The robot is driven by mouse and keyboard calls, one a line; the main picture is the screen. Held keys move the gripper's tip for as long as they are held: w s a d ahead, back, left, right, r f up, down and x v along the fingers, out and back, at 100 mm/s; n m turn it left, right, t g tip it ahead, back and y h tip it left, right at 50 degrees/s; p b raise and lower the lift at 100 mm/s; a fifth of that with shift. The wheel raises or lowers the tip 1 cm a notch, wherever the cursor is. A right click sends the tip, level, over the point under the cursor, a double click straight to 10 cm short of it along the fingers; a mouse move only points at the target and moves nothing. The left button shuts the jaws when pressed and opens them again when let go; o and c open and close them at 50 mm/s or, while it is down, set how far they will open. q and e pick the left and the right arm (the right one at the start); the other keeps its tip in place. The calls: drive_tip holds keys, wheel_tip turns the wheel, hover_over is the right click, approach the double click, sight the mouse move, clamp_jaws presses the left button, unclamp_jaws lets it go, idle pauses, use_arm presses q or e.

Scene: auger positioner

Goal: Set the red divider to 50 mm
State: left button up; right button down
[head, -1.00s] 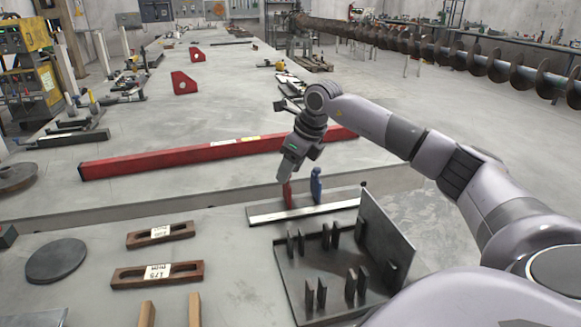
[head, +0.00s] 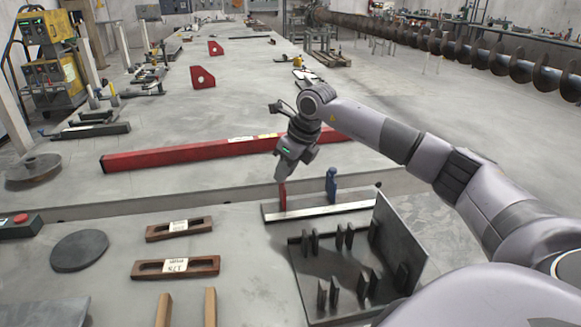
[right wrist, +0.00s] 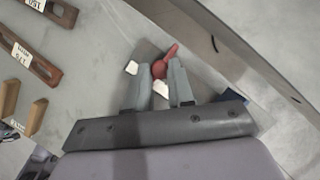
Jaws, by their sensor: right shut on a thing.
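The red divider (head: 283,197) stands upright near the left end of a long rail with a pale front strip (head: 325,209). The blue divider (head: 331,182) stands to its right on the same rail, with a clear gap between them. My right gripper (head: 284,181) is above the red divider and shut on its upper part. In the right wrist view the red divider (right wrist: 161,68) shows between the two grey fingers of my gripper (right wrist: 161,74). Marks on the rail are too small to read. My left gripper is not in view.
A dark angled fixture (head: 400,240) with several upright plates stands just in front of the rail. Two brown slotted gauge blocks (head: 205,266) with labels, one reading about 175, lie at the left. A long red beam (head: 200,152) lies behind the rail.

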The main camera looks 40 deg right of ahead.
drive_tip(key=c, duration=1)
unclamp_jaws()
drive_tip(key=shift+v, duration=3.6)
